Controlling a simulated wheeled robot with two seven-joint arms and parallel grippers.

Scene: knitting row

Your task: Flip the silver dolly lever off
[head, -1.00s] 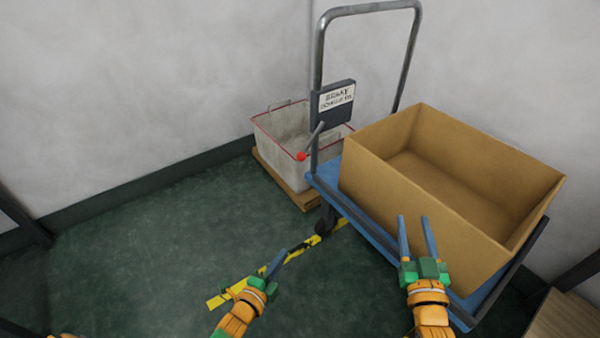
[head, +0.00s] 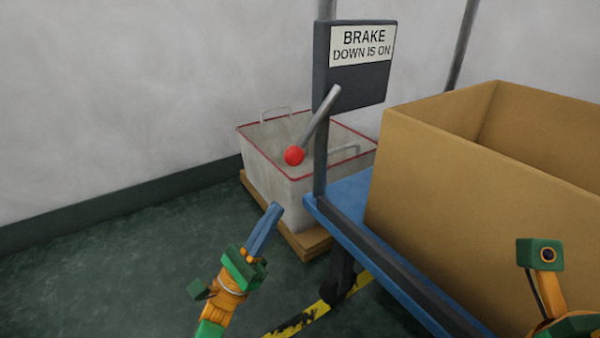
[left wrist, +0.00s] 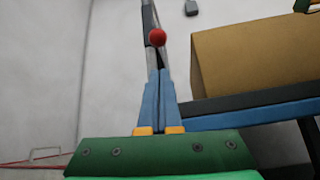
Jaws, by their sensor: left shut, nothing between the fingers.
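The silver lever (head: 321,118) with a red ball end (head: 294,156) is mounted on the dolly's post beside a dark plate (head: 352,85). The plate's label reads "BRAKE DOWN IS ON". The lever slants down to the left, ball end lowest. My left gripper (head: 273,211) is shut and empty, below and slightly left of the red ball, apart from it in the head view. In the left wrist view the red ball (left wrist: 157,37) shows just beyond the shut fingertips (left wrist: 159,72). Part of my right arm shows at the lower right; its fingers are not visible.
The blue dolly deck (head: 348,196) carries a large open cardboard box (head: 460,180) on the right. A grey red-rimmed bin (head: 262,160) stands on a wooden base (head: 308,242) behind the lever. Green floor is clear at left.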

